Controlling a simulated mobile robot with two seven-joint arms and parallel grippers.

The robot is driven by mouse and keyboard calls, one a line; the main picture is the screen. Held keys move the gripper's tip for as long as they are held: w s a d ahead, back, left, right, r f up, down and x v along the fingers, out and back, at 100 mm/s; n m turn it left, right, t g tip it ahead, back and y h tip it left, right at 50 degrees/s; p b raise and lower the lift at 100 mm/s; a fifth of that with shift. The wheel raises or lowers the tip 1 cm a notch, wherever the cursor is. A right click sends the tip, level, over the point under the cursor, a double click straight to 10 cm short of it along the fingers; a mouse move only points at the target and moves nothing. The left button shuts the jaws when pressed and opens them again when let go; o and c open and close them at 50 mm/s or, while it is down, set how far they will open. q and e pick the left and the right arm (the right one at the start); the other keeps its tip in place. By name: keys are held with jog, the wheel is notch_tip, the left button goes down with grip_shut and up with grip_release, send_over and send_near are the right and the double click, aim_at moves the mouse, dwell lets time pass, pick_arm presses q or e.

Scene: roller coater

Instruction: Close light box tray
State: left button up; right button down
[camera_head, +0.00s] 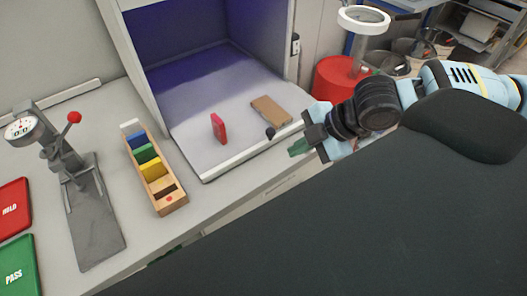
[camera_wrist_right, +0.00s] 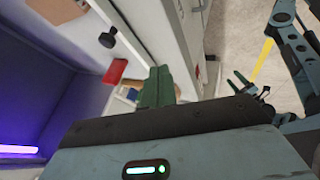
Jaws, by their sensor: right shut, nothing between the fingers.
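The light box (camera_head: 205,25) stands open on the bench with a violet-lit interior. Its pale tray (camera_head: 232,166) extends out at the front, with a white front rim. A black knob (camera_head: 270,133) sits at that rim; it also shows in the right wrist view (camera_wrist_right: 107,37). My left gripper is out of view.
A wooden rack (camera_head: 171,203) of coloured cards stands left of the tray. A red drum (camera_head: 340,78) stands behind my right arm.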

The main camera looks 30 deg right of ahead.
jog(key=x, duration=1)
jog(key=shift+s, duration=0.1)
jog(key=w, duration=0.2)
jog(key=shift+w+r, duration=0.25)
jog(key=shift+w+a, duration=0.1)
jog(key=shift+w, duration=0.5)
jog(key=shift+w+f, duration=0.1)
jog(key=shift+w, duration=0.05)
